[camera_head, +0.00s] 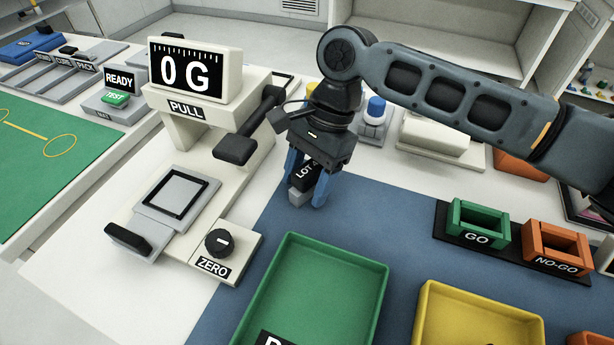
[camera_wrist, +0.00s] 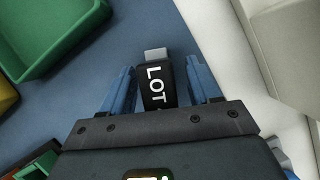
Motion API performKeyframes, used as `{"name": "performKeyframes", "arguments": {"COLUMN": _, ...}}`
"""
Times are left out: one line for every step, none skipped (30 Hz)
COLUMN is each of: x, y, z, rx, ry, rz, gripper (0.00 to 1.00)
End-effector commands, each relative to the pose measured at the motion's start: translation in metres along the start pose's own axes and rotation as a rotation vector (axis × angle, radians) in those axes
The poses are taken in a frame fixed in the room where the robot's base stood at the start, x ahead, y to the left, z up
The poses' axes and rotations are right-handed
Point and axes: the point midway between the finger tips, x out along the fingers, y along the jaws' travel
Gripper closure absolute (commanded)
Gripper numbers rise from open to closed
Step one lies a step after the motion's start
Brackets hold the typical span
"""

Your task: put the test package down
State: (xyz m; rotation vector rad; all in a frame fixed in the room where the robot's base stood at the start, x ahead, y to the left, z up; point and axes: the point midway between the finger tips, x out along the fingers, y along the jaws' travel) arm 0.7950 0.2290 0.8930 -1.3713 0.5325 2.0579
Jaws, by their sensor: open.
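The test package, a small black block marked LOT with a grey end (camera_head: 306,173), is at the back left part of the blue mat (camera_head: 375,215). It also shows in the wrist view (camera_wrist: 156,84), between my two blue fingers. My gripper (camera_head: 306,188) is open around it, pointing down. In the wrist view my gripper (camera_wrist: 159,72) shows a gap between each finger and the block. The block appears to rest on the mat, though its underside is hidden.
A pull tester reading 0 G (camera_head: 195,75) with a ZERO knob (camera_head: 220,242) stands at left. A green tray (camera_head: 375,265) and a yellow tray (camera_head: 430,300) lie in front.

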Motion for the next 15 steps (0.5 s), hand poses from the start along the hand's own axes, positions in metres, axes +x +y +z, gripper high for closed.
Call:
{"name": "performKeyframes", "arguments": {"x": 0.0, "y": 0.0, "z": 0.0, "rx": 0.0, "ry": 0.0, "rz": 0.0, "gripper": 0.39}}
{"name": "performKeyframes", "arguments": {"x": 0.0, "y": 0.0, "z": 0.0, "rx": 0.0, "ry": 0.0, "rz": 0.0, "gripper": 0.39}}
{"name": "performKeyframes", "arguments": {"x": 0.0, "y": 0.0, "z": 0.0, "rx": 0.0, "ry": 0.0, "rz": 0.0, "gripper": 0.39}}
{"name": "performKeyframes", "arguments": {"x": 0.0, "y": 0.0, "z": 0.0, "rx": 0.0, "ry": 0.0, "rz": 0.0, "gripper": 0.39}}
{"name": "performKeyframes", "arguments": {"x": -0.001, "y": 0.0, "z": 0.0, "rx": 0.0, "ry": 0.001, "rz": 0.0, "gripper": 0.39}}
{"name": "performKeyframes", "arguments": {"x": -0.002, "y": 0.0, "z": 0.0, "rx": -0.001, "ry": 0.001, "rz": 0.0, "gripper": 0.39}}
{"name": "performKeyframes", "arguments": {"x": -0.003, "y": 0.0, "z": 0.001, "rx": -0.001, "ry": 0.001, "rz": -0.001, "gripper": 0.39}}
{"name": "performKeyframes", "arguments": {"x": -0.007, "y": 0.0, "z": 0.001, "rx": 0.0, "ry": 0.0, "rz": -0.001, "gripper": 0.39}}
{"name": "performKeyframes", "arguments": {"x": -0.012, "y": -0.001, "z": 0.001, "rx": 0.0, "ry": 0.0, "rz": -0.002, "gripper": 0.39}}
{"name": "performKeyframes", "arguments": {"x": -0.017, "y": -0.001, "z": 0.001, "rx": 0.0, "ry": 0.0, "rz": -0.002, "gripper": 0.39}}
{"name": "performKeyframes", "arguments": {"x": -0.022, "y": -0.001, "z": 0.001, "rx": 0.0, "ry": 0.0, "rz": -0.002, "gripper": 0.39}}
{"name": "performKeyframes", "arguments": {"x": -0.029, "y": 0.0, "z": 0.001, "rx": 0.0, "ry": -0.001, "rz": -0.002, "gripper": 0.39}}
{"name": "performKeyframes", "arguments": {"x": -0.036, "y": 0.0, "z": 0.001, "rx": 0.0, "ry": 0.0, "rz": -0.002, "gripper": 0.39}}
{"name": "performKeyframes", "arguments": {"x": -0.042, "y": -0.001, "z": 0.001, "rx": 0.0, "ry": 0.0, "rz": -0.003, "gripper": 0.39}}
{"name": "performKeyframes", "arguments": {"x": -0.051, "y": -0.001, "z": 0.001, "rx": 0.0, "ry": 0.001, "rz": -0.002, "gripper": 0.39}}
